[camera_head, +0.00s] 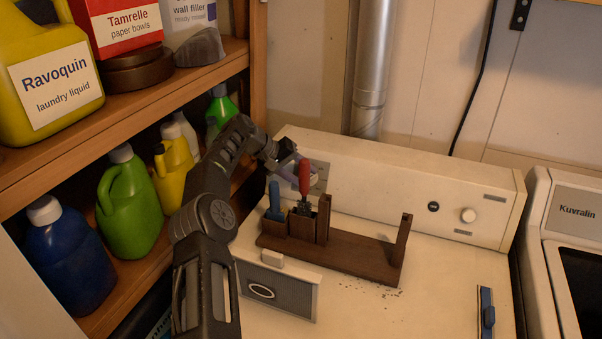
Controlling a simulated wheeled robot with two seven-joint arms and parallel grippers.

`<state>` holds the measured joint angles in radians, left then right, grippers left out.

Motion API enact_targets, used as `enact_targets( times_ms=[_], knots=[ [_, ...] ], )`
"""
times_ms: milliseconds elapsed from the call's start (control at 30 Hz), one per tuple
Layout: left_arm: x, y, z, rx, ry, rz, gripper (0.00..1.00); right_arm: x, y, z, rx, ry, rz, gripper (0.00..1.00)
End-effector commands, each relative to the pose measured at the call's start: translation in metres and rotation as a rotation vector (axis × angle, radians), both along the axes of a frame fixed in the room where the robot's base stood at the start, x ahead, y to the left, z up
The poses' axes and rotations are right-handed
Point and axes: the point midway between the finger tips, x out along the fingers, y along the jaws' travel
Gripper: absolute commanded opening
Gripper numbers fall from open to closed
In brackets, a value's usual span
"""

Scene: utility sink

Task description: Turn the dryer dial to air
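The white dryer (370,180) has a raised control panel along its back. A round white knob (468,215) sits at the panel's right part, beside a small dark round control (433,207). A grey marked plate (320,172) is at the panel's left end, partly covered by my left gripper (300,172). Any dial there is hidden behind the gripper, and I cannot read the markings. My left arm reaches in from the bottom. Its gripper is close to the plate; contact and finger opening cannot be made out. My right gripper is not in view.
A dark wooden rack (350,255) with red-handled (304,178) and blue-handled (274,195) tools stands before the panel. A grey box (278,288) is in front of it. A blue item (487,312) lies at right. Shelves with bottles stand left.

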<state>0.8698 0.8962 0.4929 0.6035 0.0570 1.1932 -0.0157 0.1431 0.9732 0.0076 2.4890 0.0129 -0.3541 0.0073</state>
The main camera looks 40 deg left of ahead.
Motion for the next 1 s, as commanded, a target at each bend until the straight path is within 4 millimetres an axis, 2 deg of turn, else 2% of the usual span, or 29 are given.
enact_targets(
  times_ms=[167, 200, 433, 767, 1000],
  knots=[
    [0.000, 0.000, -0.001, 0.000, -0.001, 0.001, 0.08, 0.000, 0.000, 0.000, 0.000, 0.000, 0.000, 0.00],
    [0.000, 0.000, -0.001, 0.000, -0.001, 0.001, 0.51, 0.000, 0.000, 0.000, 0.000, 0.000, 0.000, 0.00],
    [0.000, 0.000, -0.001, -0.001, 0.000, 0.001, 0.70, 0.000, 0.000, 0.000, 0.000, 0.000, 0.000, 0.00],
    [-0.002, 0.001, 0.001, 0.000, 0.000, 0.001, 0.70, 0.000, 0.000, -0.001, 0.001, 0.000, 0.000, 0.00],
    [-0.020, 0.012, 0.021, 0.001, -0.001, 0.003, 0.70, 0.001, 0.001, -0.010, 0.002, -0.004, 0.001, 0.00]
  ],
)
